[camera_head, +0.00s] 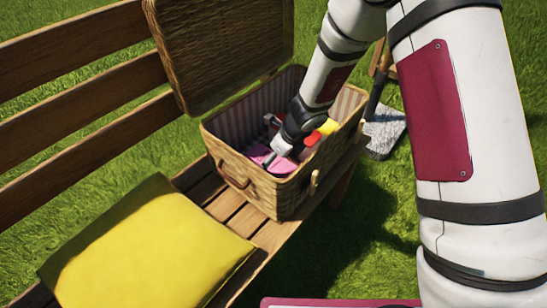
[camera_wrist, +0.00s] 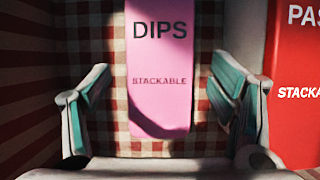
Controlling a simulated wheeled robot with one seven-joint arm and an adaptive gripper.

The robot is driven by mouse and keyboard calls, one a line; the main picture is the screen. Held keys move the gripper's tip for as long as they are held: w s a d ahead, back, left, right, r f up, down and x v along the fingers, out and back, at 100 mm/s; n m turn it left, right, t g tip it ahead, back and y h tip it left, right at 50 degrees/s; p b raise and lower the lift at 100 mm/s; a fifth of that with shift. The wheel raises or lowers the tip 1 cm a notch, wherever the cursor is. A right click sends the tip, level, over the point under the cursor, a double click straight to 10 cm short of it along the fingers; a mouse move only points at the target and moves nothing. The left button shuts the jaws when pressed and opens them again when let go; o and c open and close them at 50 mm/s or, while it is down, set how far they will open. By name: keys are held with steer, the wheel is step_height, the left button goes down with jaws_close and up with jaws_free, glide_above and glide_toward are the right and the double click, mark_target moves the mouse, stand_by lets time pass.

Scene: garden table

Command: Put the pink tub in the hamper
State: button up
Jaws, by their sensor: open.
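The hamper (camera_head: 245,184) is a wicker basket with its lid raised, standing on the bench. The pink tub (camera_head: 284,167) is inside it, low down by the near wall, partly hidden by my gripper. In the wrist view the pink tub (camera_wrist: 160,85), marked DIPS, stands against a red-and-white checked surface. My gripper (camera_head: 270,160) reaches down into the hamper. In the wrist view its two fingers (camera_wrist: 160,72) are open, one on each side of the tub, with gaps between.
A red tub (camera_wrist: 293,95) stands to the right of the pink one in the wrist view. A yellow item (camera_head: 328,127) is in the hamper beside my wrist. A yellow cushion (camera_head: 150,250) lies on the bench. The raised lid (camera_head: 222,45) stands behind the hamper.

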steer(key=p+v, duration=0.4)
steer(key=v, duration=0.5)
steer(key=shift+r, duration=0.25)
steer(key=shift+s, duration=0.1)
steer(key=s+d+r+n+y, duration=0.1)
steer(key=s+r+n, duration=0.3)
steer(key=r, duration=0.3)
steer(key=s+d+r+n+g, duration=0.1)
steer(key=s+r+n, duration=0.35)
steer(key=r, duration=0.25)
steer(key=s+r+n+y, duration=0.1)
steer(key=s+r+n, duration=0.2)
steer(key=r+n, duration=0.35)
steer(key=s+d+r+n+h, duration=0.2)
steer(key=s+d, duration=0.3)
steer(key=s, duration=0.3)
steer(key=s+d+r+n+g+h, duration=0.1)
steer(key=s+d+r+n, duration=0.1)
steer(key=s+d+n, duration=0.3)
steer(key=s+d+r+n+h, duration=0.2)
steer(key=s+d, duration=0.3)
steer(key=s, duration=0.7)
steer(key=shift+d+r+n+h, duration=0.3)
steer(key=shift+d+r+n, duration=0.1)
steer(key=shift+n, duration=0.4)
steer(key=shift+a, duration=0.1)
